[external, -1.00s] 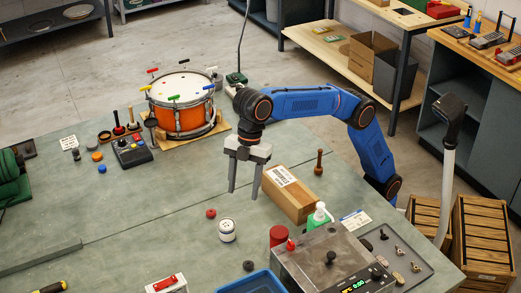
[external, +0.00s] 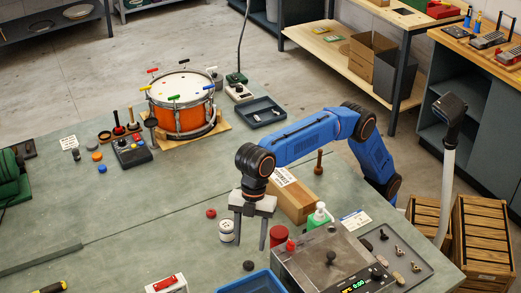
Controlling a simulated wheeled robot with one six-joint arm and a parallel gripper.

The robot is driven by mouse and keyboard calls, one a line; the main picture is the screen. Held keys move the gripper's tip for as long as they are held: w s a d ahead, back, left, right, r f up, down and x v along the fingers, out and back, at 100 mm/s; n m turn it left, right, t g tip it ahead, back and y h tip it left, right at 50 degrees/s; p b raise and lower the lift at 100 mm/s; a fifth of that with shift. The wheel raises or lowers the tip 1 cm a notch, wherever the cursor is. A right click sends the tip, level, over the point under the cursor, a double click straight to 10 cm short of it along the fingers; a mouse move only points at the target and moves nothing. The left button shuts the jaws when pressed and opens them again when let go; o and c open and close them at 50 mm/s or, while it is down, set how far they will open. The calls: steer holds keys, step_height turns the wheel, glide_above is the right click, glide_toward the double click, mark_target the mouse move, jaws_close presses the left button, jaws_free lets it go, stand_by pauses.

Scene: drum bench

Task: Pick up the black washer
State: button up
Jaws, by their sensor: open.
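A small black round piece, which looks like the black washer (external: 248,265), lies flat on the green-grey bench top (external: 150,225) near the front, just behind the blue tray. My gripper (external: 250,246) points down with its two fingers apart and nothing visible between them. It appears above and a little behind the black washer, not touching it. The exact height of the fingertips over the bench is hard to tell.
A white jar (external: 226,232) stands close beside my left finger, with a red round piece (external: 210,213) behind it. A blue tray (external: 262,283), a red cylinder (external: 279,236), a metal device (external: 325,260) and a cardboard box (external: 296,205) crowd the right. Bench to the left is clearer.

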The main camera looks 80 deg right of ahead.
mark_target(249, 264)
steer(key=shift+x, duration=3.65)
steer(key=shift+s, duration=0.1)
steer(key=shift+c, duration=0.3)
steer(key=c, duration=1.1)
